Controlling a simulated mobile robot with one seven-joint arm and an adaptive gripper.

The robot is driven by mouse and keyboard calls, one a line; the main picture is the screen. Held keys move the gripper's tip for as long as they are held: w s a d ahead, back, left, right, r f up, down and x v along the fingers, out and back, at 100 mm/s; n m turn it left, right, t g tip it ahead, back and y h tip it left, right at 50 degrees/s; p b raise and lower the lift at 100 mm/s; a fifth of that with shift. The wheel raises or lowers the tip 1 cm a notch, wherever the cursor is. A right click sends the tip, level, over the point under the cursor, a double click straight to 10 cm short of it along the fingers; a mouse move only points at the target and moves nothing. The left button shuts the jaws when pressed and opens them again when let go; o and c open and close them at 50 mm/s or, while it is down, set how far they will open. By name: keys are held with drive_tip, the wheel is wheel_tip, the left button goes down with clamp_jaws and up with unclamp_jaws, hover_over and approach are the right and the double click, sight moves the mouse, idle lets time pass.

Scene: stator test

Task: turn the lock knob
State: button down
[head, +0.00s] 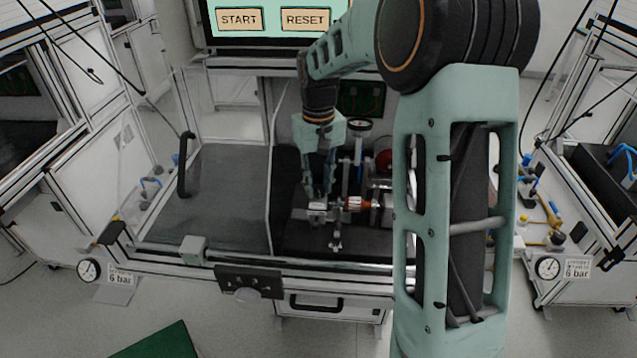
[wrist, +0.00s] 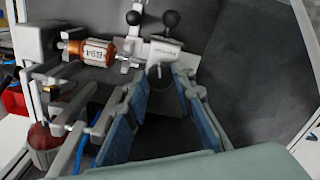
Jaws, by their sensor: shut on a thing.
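The lock knob (wrist: 162,88) is a dark round knob with a pale line on it, beside a light metal clamp block (wrist: 160,52) in the wrist view. My gripper (wrist: 160,88) reaches down at the test fixture, its blue-padded fingers on either side of the knob and shut on it. The fingers hide part of the knob. In the head view my gripper (head: 318,192) is over the left end of the fixture, and the knob cannot be made out there.
Two black ball-ended handles (wrist: 170,18) stand on the clamp. Metal rods and brackets (wrist: 75,125) lie close to the left finger.

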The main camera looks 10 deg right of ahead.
sight(319, 189)
drive_tip(key=m, duration=0.5)
drive_tip(key=shift+r+m, duration=0.1)
drive_tip(key=shift+m, duration=0.2)
drive_tip(key=m+p, duration=0.1)
drive_tip(key=m, duration=0.4)
drive_tip(key=shift+m, duration=0.4)
drive_tip(key=shift+w+m, duration=0.1)
drive_tip(key=shift+m, duration=0.2)
drive_tip(key=c, duration=1.6)
unclamp_jaws()
wheel_tip(319, 189, up, 12)
drive_tip(key=shift+f, duration=0.1)
